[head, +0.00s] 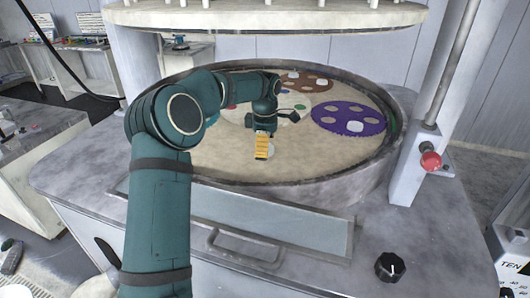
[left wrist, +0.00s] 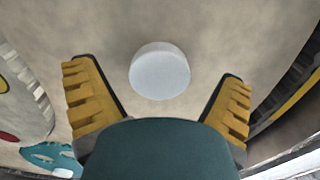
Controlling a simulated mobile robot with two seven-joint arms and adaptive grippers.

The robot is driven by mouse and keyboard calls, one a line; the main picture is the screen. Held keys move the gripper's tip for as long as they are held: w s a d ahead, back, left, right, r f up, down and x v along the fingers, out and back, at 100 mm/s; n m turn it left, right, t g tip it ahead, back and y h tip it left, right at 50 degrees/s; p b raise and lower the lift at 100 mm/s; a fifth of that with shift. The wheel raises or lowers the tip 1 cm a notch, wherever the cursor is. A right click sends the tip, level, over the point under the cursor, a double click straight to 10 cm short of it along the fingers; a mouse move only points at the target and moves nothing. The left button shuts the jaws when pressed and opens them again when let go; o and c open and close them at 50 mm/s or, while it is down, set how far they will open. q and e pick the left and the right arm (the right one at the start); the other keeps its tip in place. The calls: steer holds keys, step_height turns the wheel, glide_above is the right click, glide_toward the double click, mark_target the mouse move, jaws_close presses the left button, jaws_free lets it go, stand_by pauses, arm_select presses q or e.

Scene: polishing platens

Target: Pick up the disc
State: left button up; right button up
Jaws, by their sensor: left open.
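A small pale grey-white disc (left wrist: 160,72) lies flat on the beige platen, between and a little beyond my left fingertips in the left wrist view. In the head view it shows as a pale patch (head: 271,149), partly hidden by the yellow finger. My left gripper (head: 262,147) points down over the platen. In the left wrist view the left gripper (left wrist: 157,84) has its two yellow ribbed fingers spread wide, with nothing between them touching. My right gripper is in neither view.
The round platen has a raised metal rim (head: 300,192). Purple (head: 337,111) and brown (head: 317,84) carriers with holes lie on its far part, and a teal carrier (left wrist: 45,155) is nearby. A large upper plate (head: 265,15) hangs above. The platen's front is clear.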

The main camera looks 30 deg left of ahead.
arm_select(q)
steer(key=shift+f, duration=0.2)
steer(key=c, duration=1.4)
steer(key=shift+r, duration=0.15)
